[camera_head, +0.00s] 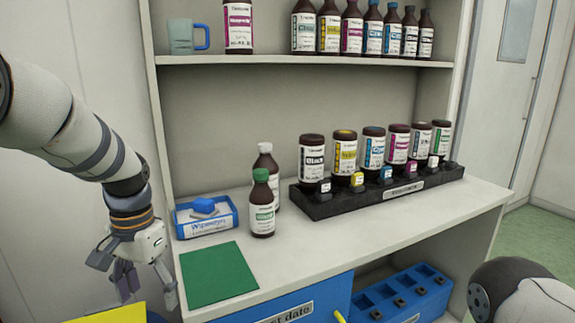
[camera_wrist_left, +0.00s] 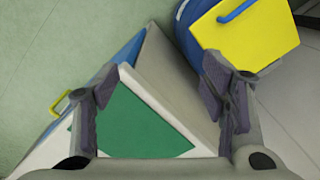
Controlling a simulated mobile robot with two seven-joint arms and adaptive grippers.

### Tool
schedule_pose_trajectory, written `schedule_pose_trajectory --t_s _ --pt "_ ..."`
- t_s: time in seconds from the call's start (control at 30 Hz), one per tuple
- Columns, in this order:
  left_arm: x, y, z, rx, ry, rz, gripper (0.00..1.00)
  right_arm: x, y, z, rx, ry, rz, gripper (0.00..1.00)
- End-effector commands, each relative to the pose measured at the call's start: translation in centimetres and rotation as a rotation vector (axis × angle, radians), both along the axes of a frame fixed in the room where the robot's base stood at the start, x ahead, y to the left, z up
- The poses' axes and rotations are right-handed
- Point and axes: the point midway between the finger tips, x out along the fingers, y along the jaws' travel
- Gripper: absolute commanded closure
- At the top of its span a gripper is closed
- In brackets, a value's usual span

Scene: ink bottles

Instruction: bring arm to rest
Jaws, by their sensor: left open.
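My left gripper (camera_head: 126,279) hangs open and empty at the left of the shelf unit, in front of the counter's left edge. In the left wrist view its two fingers (camera_wrist_left: 160,100) are spread apart with nothing between them. The green mat (camera_head: 219,275) on the counter lies to the right of the gripper; it also shows in the left wrist view (camera_wrist_left: 135,130). Part of my right arm (camera_head: 520,300) shows at the bottom right; its gripper is not in view.
Brown bottles, one green-capped (camera_head: 262,205), stand on the counter (camera_head: 370,230) by a blue wipes box (camera_head: 205,218). A black rack (camera_head: 390,190) holds several bottles. A yellow-lidded blue bin (camera_wrist_left: 245,35) stands below the gripper. A blue crate (camera_head: 400,295) sits under the counter.

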Motion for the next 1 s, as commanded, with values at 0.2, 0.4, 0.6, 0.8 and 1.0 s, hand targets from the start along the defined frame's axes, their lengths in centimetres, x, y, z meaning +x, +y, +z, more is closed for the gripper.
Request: schedule_pose_trajectory --t_s 0.2,0.4,0.6,0.8,1.0 --pt "-9.1 0.5 -15.2 0.027 0.077 0.092 0.34 0.2 0.0 0.1 0.0 -0.007 0.0 0.12" --pt "-25.6 -0.2 -25.1 0.036 0.138 0.187 0.34 0.3 0.0 0.3 0.0 -0.012 0.0 0.12" --pt "-38.2 -1.7 -25.4 0.017 0.175 0.27 0.34 0.5 0.0 0.4 0.0 -0.017 0.0 0.12" --pt "-40.7 -2.1 -24.7 0.009 0.177 0.295 0.34 0.5 0.0 0.4 0.0 -0.017 0.0 0.12" --pt "-40.7 -2.1 -24.7 0.009 0.177 0.295 0.34 0.5 0.0 0.4 0.0 -0.017 0.0 0.12"
